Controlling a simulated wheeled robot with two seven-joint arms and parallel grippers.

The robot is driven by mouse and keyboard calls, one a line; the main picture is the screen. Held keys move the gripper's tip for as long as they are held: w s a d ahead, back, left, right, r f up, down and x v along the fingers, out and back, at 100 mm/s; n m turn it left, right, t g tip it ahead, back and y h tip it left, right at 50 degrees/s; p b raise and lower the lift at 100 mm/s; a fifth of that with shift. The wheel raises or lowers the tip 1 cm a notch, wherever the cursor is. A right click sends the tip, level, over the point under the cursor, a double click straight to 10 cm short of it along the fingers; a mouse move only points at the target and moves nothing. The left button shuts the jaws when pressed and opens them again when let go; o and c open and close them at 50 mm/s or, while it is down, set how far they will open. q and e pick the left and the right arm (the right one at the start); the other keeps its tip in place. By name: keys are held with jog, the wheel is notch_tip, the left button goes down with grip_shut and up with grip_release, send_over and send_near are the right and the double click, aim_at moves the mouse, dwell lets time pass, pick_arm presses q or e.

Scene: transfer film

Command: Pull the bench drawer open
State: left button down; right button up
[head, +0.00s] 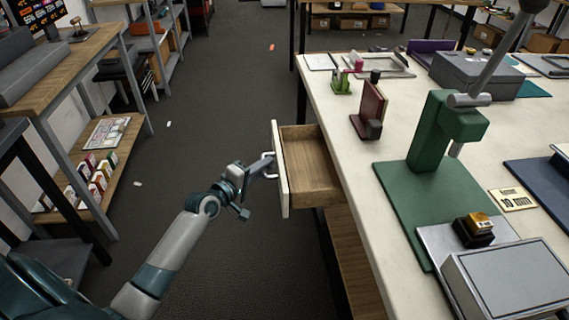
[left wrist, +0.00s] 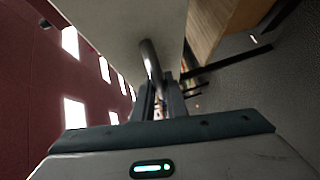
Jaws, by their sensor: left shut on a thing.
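The bench drawer (head: 312,165) is pulled out from the left side of the white-topped bench (head: 350,130). Its wooden inside shows and looks empty. Its pale front panel (head: 281,175) faces left and carries a metal bar handle (head: 268,163). My left gripper (head: 268,167) reaches in from the left and is shut on the handle. In the left wrist view the handle (left wrist: 150,58) runs between the fingers (left wrist: 160,98), with the drawer front (left wrist: 130,25) behind it. My right gripper is not in view.
A green press (head: 432,140) stands on the bench, with a red-brown stand (head: 371,108) and a grey box (head: 475,75) near it. Shelving (head: 75,130) lines the left wall. The dark floor (head: 215,110) between is mostly clear, with a few small scraps.

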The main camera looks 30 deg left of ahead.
pick_arm(q)
jog(key=shift+s+a, duration=0.4)
jog(key=shift+a, duration=0.2)
jog(key=c, duration=2)
grip_release()
jog(key=shift+c, duration=0.2)
